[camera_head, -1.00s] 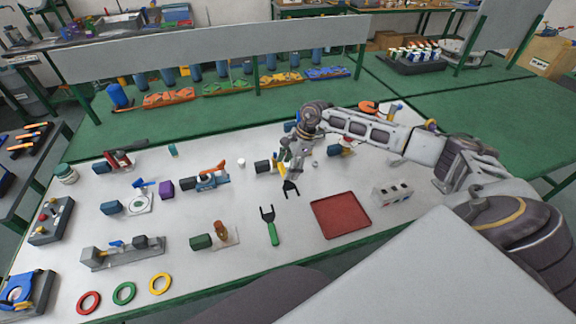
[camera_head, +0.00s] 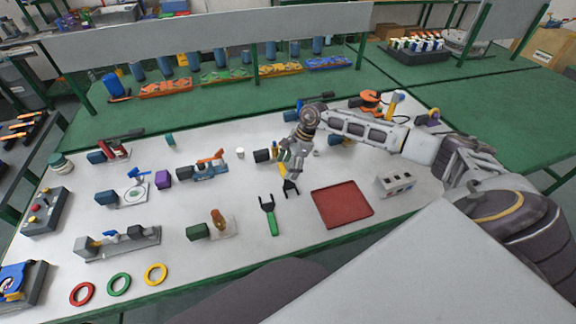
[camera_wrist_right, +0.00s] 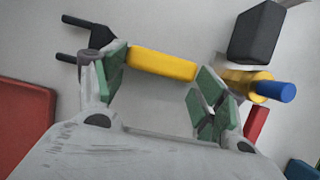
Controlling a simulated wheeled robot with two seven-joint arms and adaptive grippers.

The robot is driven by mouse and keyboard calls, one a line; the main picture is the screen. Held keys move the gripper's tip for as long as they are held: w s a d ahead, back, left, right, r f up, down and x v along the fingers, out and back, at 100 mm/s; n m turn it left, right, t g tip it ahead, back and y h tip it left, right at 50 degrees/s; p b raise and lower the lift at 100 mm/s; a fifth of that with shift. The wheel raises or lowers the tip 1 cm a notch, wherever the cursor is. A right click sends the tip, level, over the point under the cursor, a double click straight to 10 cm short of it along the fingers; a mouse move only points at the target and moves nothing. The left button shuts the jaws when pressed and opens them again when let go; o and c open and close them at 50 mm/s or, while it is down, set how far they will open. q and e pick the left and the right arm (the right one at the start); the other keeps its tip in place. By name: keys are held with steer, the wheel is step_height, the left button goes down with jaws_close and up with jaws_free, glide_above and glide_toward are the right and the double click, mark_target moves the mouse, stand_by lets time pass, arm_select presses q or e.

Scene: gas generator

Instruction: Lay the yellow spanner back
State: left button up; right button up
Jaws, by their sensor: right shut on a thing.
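The yellow spanner has a yellow handle (camera_head: 283,170) and a black forked head (camera_head: 290,187). It is at the middle right of the white table top, and the fork points toward the near edge. My right gripper (camera_head: 291,168) is shut on its handle. In the right wrist view, the yellow handle (camera_wrist_right: 163,64) spans between the green finger pads of my right gripper (camera_wrist_right: 155,90), and the fork (camera_wrist_right: 90,40) extends to the upper left. I cannot tell whether the spanner touches the table. My left gripper is out of view.
A green spanner (camera_head: 270,216) lies just left of the yellow one. A red tray (camera_head: 342,207) lies to the right, with a grey socket box (camera_head: 395,185) beyond it. A black block (camera_wrist_right: 257,32) and a blue-ended yellow fitting (camera_wrist_right: 262,88) are close to the right finger.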

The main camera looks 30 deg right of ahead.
steer(key=o, duration=1.2)
steer(key=shift+r, duration=0.7)
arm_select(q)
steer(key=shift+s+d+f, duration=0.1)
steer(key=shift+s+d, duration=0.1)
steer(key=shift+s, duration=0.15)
arm_select(e)
steer(key=shift+r, duration=4.25)
steer(key=shift+r, duration=0.1)
